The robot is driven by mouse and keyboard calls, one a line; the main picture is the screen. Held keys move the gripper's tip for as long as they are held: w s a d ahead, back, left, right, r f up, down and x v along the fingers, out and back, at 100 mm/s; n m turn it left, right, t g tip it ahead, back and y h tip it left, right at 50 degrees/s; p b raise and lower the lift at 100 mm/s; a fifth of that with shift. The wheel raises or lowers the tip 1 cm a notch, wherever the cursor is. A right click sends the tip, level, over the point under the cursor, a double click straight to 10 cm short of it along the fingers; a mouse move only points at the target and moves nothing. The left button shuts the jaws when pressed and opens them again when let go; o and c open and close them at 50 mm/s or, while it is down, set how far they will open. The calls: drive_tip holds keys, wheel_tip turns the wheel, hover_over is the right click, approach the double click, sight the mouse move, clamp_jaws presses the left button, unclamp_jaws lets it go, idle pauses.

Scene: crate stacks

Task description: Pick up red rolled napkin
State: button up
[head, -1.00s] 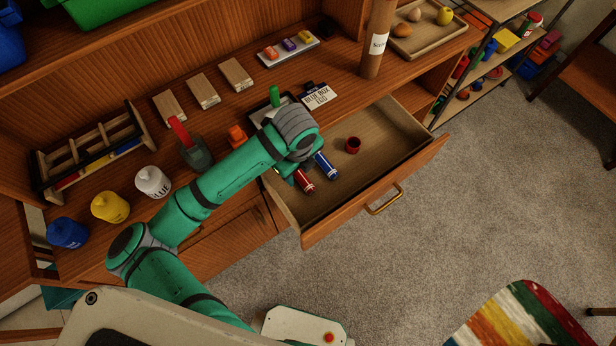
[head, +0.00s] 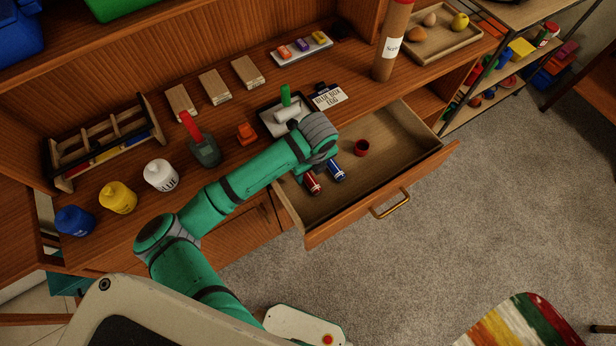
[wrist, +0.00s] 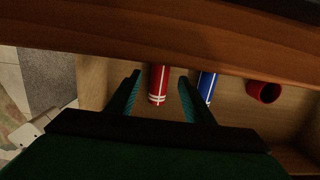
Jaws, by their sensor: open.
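The red rolled napkin (head: 312,183) is a red roll with white bands near its end. It lies in the open drawer, partly hidden by my arm in the head view. In the wrist view the red roll (wrist: 159,84) shows between the two fingers of my gripper (wrist: 160,92), with gaps on both sides. The gripper is open and empty. In the head view my arm hides the fingers. Whether the fingers are level with the roll or above it, I cannot tell.
A blue roll (wrist: 206,86) lies just right of the red one, close to the right finger. A red cup (head: 362,148) stands farther right in the drawer (head: 405,168). The counter edge crosses the top of the wrist view. A tray with a green-handled roller (head: 285,117) sits behind.

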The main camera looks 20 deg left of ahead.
sight(309, 177)
drive_tip(key=shift+w+a+f, duration=0.1)
drive_tip(key=shift+f, duration=0.65)
drive_tip(key=shift+w+a+f, duration=0.1)
drive_tip(key=shift+f, duration=0.65)
drive_tip(key=shift+d, duration=0.1)
drive_tip(key=c, duration=1.1)
drive_tip(key=shift+c, duration=0.2)
drive_tip(key=shift+r, duration=0.15)
